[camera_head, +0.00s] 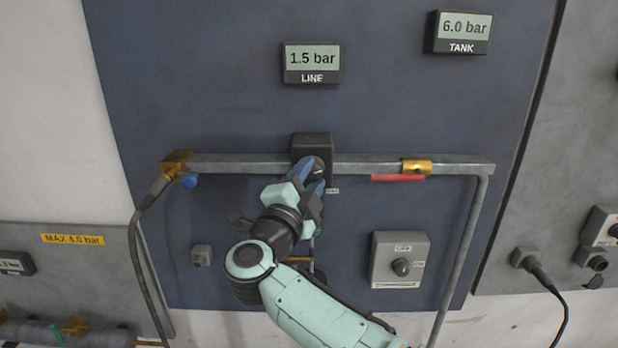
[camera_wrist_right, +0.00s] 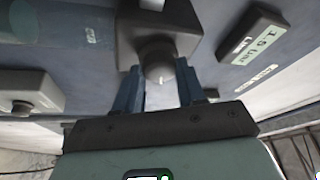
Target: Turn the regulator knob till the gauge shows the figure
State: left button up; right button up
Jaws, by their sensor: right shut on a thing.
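The regulator (camera_head: 311,145) is a dark block on the grey pipe of the blue panel. Its round knob (camera_wrist_right: 159,56) shows in the right wrist view, with a pale mark on its face. My right gripper (camera_head: 314,178) is shut on the knob; in the wrist view its blue fingers (camera_wrist_right: 160,85) stand one on each side of it. In the head view the gripper hides most of the knob. The LINE gauge (camera_head: 312,60) above the regulator reads 1.5 bar. My left gripper is not in view.
The TANK gauge (camera_head: 461,30) reads 6.0 bar. A brass valve with a red lever (camera_head: 398,178) is on the pipe to the right. A switch box (camera_head: 399,260) sits below right. A yellow MAX 4.0 bar label (camera_head: 72,239) is on the left panel.

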jog(key=shift+r, duration=0.1)
jog(key=o, duration=1.1)
jog(key=shift+c, duration=0.2)
jog(key=shift+s+a+f, duration=0.2)
jog(key=shift+s+f, duration=0.05)
jog(key=shift+s, duration=0.2)
pick_arm(q)
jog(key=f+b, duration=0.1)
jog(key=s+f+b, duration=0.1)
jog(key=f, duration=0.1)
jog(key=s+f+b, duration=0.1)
jog(key=b, duration=0.1)
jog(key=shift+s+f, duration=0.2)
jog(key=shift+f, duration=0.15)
pick_arm(e)
jog(key=v, duration=1.2)
jog(key=shift+s, duration=0.2)
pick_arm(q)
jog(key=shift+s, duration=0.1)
